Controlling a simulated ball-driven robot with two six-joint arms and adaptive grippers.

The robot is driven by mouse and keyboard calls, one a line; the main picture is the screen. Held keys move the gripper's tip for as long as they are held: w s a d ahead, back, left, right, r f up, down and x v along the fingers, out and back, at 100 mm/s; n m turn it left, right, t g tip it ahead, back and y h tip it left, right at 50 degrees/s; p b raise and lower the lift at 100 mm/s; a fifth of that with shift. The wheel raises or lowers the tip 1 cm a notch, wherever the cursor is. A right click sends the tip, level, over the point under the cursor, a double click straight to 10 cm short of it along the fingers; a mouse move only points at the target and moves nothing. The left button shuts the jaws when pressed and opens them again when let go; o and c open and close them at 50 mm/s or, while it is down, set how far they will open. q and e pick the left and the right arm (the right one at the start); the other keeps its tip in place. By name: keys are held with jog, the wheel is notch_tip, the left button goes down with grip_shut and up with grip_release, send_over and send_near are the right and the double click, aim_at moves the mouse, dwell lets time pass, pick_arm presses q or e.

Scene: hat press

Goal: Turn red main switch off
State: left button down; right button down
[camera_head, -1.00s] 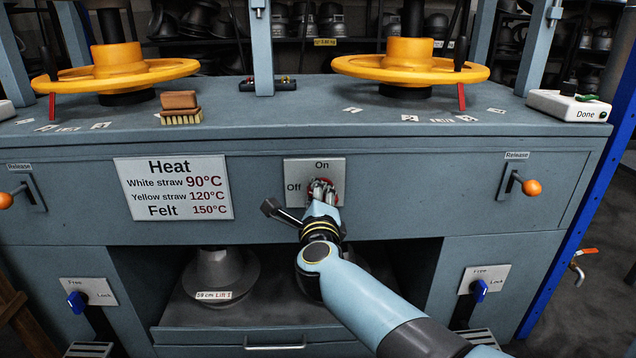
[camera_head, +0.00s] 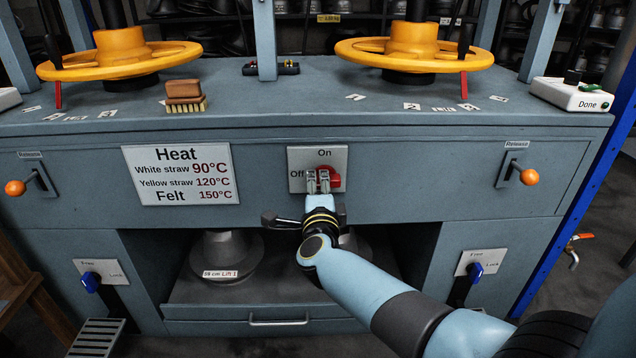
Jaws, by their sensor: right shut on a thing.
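The red main switch (camera_head: 333,179) sits on a grey plate (camera_head: 338,157) marked On at the top and Off at the left, on the front of the blue-grey press. My right gripper (camera_head: 319,176) reaches up to the plate from below and is shut on the switch. The fingers cover the switch's left part, while its red right part shows beside them. The exact angle of the handle is partly hidden. My left gripper is not in view.
A heat sign (camera_head: 181,174) is left of the switch plate. Orange-knobbed release levers (camera_head: 529,177) and blue lock levers (camera_head: 476,270) flank the front. Below is an open bay with a grey hat form (camera_head: 226,256). Yellow handwheels (camera_head: 413,54) stand on top.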

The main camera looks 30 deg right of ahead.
jog(key=shift+a+f, duration=0.1)
jog(key=c, duration=1.4)
grip_release()
jog(key=shift+o, duration=1)
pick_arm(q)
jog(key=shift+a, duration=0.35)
pick_arm(e)
jog(key=v, duration=1.2)
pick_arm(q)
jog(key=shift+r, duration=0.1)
pick_arm(e)
jog(key=shift+s, duration=0.15)
